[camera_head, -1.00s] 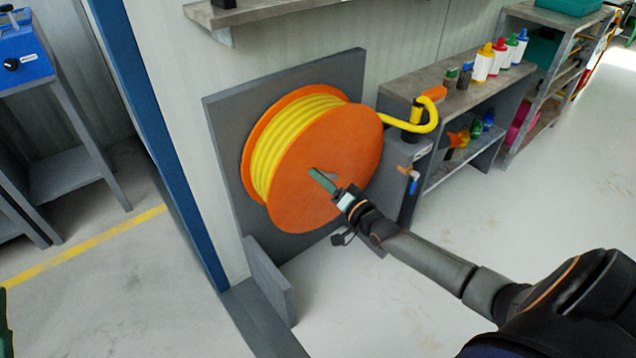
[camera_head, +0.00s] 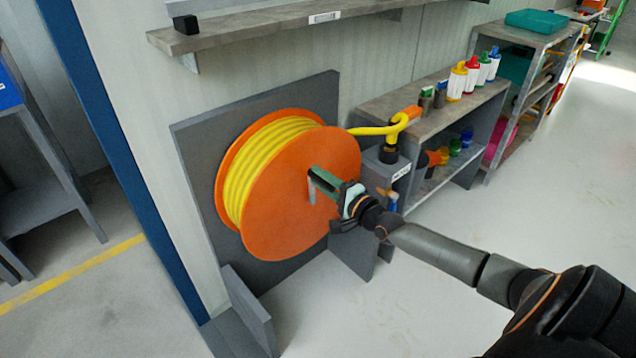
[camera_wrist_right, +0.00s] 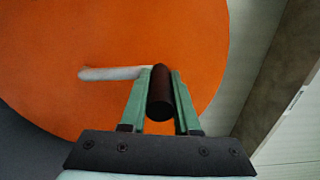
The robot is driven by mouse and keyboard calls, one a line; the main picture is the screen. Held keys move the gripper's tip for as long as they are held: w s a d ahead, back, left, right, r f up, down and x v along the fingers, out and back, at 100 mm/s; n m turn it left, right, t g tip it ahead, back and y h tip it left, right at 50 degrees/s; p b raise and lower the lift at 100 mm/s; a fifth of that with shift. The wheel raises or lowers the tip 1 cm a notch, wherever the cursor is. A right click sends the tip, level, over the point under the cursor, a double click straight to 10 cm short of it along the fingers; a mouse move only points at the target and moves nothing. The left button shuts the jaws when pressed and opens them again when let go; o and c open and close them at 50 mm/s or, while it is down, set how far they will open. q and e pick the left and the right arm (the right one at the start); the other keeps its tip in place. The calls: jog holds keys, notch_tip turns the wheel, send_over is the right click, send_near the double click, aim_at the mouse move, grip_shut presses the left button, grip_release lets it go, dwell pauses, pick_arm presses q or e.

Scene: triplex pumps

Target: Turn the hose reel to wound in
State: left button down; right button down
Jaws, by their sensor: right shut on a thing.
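The hose reel (camera_head: 290,205) is an orange drum wound with yellow hose, mounted on a grey wall panel. My right gripper (camera_head: 318,178) is at the front face of the drum. In the right wrist view its green fingers (camera_wrist_right: 160,98) are shut on the dark crank handle (camera_wrist_right: 160,88), one finger on each side. A pale crank arm (camera_wrist_right: 108,73) runs left from the handle across the orange face. The crank arm also shows in the head view (camera_head: 312,190). My left gripper is not in view.
The free hose end (camera_head: 380,130) runs right to a grey post (camera_head: 385,165). A shelf unit (camera_head: 425,112) with several bottles stands behind it. A wall shelf (camera_head: 270,30) hangs above the reel. The floor in front is clear.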

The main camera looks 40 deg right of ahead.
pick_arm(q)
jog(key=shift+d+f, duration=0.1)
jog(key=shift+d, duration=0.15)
pick_arm(e)
jog(key=shift+d, duration=0.4)
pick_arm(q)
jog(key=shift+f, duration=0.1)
pick_arm(e)
jog(key=c, duration=0.7)
grip_release()
jog(key=shift+o, duration=0.2)
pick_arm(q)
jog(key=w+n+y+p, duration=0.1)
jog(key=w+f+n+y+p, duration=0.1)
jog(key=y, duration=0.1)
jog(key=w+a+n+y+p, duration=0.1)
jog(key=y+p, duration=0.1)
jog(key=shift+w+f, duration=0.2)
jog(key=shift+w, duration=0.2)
pick_arm(e)
jog(key=s+d, duration=0.1)
jog(key=s, duration=1.1)
jog(key=shift+s, duration=0.25)
